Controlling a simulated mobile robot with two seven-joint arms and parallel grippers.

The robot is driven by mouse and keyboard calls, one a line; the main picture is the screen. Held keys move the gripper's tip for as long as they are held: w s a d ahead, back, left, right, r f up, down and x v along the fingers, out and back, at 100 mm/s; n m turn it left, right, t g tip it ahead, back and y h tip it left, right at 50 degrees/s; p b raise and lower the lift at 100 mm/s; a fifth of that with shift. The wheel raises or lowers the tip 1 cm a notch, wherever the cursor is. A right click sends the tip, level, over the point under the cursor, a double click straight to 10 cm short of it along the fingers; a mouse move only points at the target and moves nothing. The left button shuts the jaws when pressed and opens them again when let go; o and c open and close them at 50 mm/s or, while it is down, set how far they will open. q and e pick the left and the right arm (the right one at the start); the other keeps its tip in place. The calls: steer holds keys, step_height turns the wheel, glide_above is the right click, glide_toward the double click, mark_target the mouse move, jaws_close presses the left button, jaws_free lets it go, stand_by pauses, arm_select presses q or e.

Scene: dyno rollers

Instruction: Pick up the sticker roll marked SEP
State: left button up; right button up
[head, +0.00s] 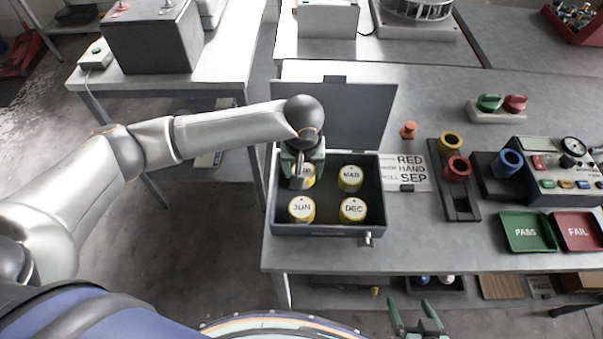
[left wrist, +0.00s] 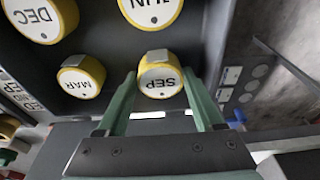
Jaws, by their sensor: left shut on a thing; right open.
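The yellow sticker roll marked SEP (left wrist: 160,80) has a white top and sits between the two green fingers of my left gripper (left wrist: 160,90). In the head view my left gripper (head: 302,163) is over the back left of the open grey box (head: 325,229) and hides most of that roll (head: 308,180). My left gripper is shut on it. The other yellow rolls in the box are MAR (head: 350,178), JUN (head: 302,208) and DEC (head: 353,209). My right gripper (head: 418,318) is open and empty at the bottom, in front of the bench.
The box lid (head: 335,110) stands open behind. Further right are a rack with yellow, red and blue rings (head: 455,168), a green PASS tray (head: 527,232), a red FAIL tray (head: 578,231) and a control panel (head: 560,170).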

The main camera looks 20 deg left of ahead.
mark_target(303, 169)
arm_select(q)
steer(key=shift+r+p, duration=1)
steer(key=shift+r, duration=0.05)
steer(key=shift+r+p, duration=0.95)
steer(key=shift+r, duration=1.5)
